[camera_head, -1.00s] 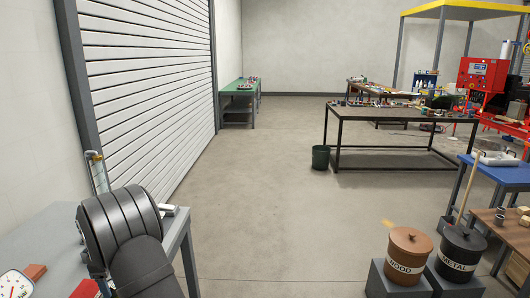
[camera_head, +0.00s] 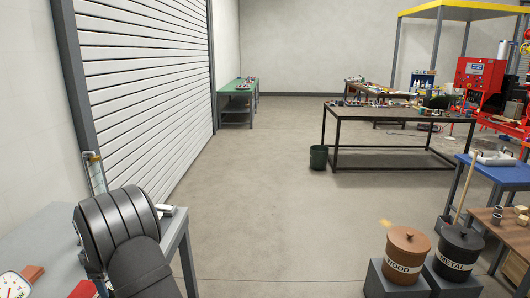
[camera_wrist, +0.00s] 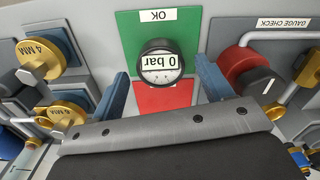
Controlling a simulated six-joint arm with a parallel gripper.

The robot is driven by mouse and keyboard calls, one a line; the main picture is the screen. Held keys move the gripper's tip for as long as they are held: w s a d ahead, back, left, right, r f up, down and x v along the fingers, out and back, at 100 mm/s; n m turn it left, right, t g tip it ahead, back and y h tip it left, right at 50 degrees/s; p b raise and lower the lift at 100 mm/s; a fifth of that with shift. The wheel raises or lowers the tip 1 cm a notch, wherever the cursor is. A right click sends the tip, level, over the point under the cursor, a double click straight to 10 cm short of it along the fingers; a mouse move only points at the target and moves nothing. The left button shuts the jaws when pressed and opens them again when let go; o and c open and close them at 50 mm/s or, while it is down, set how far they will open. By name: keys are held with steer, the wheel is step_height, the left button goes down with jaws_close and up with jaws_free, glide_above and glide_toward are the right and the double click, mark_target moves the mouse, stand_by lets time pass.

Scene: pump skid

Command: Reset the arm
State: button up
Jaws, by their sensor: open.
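In the wrist view my gripper (camera_wrist: 165,88) is open, with its two blue fingers apart and nothing between them in its grasp. A round gauge (camera_wrist: 160,62) reading "0 bar" upside down shows between and beyond the fingers. Behind it is a panel, green (camera_wrist: 185,28) with an upside-down "OK" label above and red (camera_wrist: 163,97) below. I cannot tell the exact distance from the fingers to the gauge. In the head view my dark arm (camera_head: 118,225) stands over the grey bench at lower left; the gripper is not visible there.
In the head view, WOOD (camera_head: 406,255) and METAL (camera_head: 458,252) bins stand at lower right. The middle floor is clear.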

step_height(320, 180, up, 9)
step_height(320, 180, down, 12)
steer(key=shift+d+f, duration=0.1)
steer(key=r, duration=0.5)
steer(key=shift+w+d+r, duration=0.1)
steer(key=shift+d+r, duration=0.05)
steer(key=shift+d, duration=0.1)
steer(key=w+d+r, duration=0.2)
steer(key=d+r, duration=0.5)
steer(key=d, duration=0.3)
steer(key=s+a, duration=1.5)
steer(key=s, duration=0.3)
steer(key=s+a+f, duration=0.4)
steer(key=a, duration=0.1)
steer(key=s+a+f, duration=0.1)
steer(key=a+f, duration=0.1)
steer(key=a, duration=0.1)
steer(key=shift+s+f, duration=0.25)
steer(key=shift+s, duration=0.15)
